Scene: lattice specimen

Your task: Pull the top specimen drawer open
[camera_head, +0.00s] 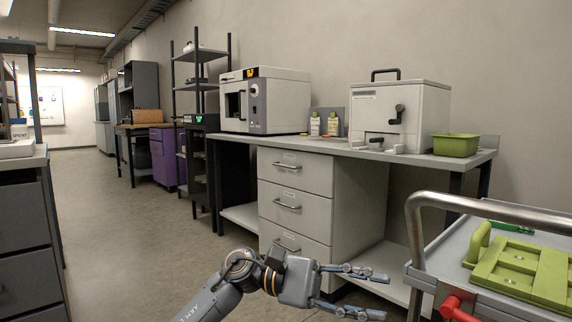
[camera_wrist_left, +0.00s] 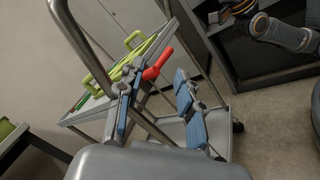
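The top specimen drawer (camera_head: 310,178) is the upper of three light grey drawers under the bench, in the head view. It is shut, flush with the drawers below, and has a silver bar handle (camera_head: 286,167) and a small label. My left gripper (camera_head: 376,296) is low in the foreground, in front of the drawer unit and well apart from the top handle. Its fingers are spread with nothing between them. The left wrist view also shows the spread fingers (camera_wrist_left: 158,103), with a cart behind them. The drawers are out of that view. My right gripper does not show.
The bench (camera_head: 350,150) carries a white oven-like machine (camera_head: 265,100), a lidded box (camera_head: 400,112) and a green bin (camera_head: 456,145). Floor at left is clear.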

